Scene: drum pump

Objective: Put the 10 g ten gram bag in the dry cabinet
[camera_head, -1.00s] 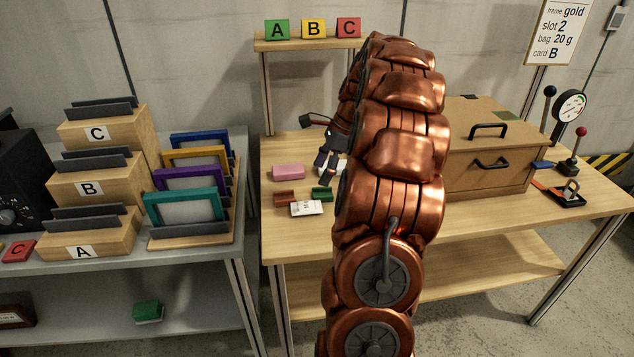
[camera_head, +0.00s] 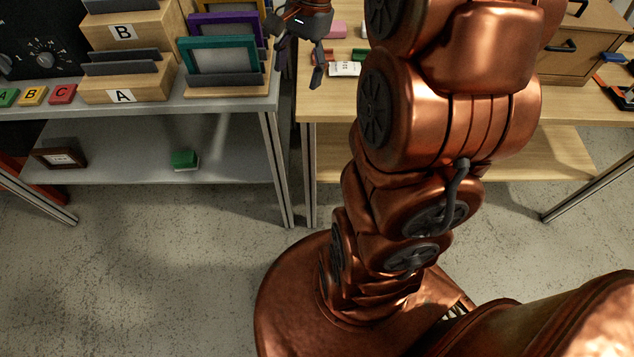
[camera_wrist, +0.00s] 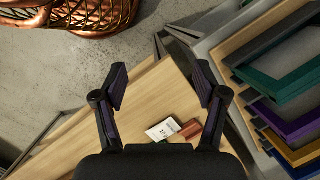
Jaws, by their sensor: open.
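A small white bag with dark print (camera_head: 345,69) lies on the wooden table near its front left part; the print is too small to read surely in the head view. It also shows in the wrist view (camera_wrist: 162,131), low between my finger bases. My gripper (camera_head: 300,68) is open and empty, left of the bag, around the table's left edge. In the wrist view my gripper (camera_wrist: 160,80) has its fingers spread over the table, apart from the bag. A black cabinet with a dial (camera_head: 70,62), possibly the dry cabinet, stands at the far left; most is out of frame.
A red-brown block (camera_wrist: 190,128) lies beside the bag, with a green block (camera_head: 360,54) and a pink block (camera_head: 338,29) nearby. The grey table (camera_head: 225,108) carries wooden steps and coloured frames. A gap separates the tables. My arm hides part of the wooden table.

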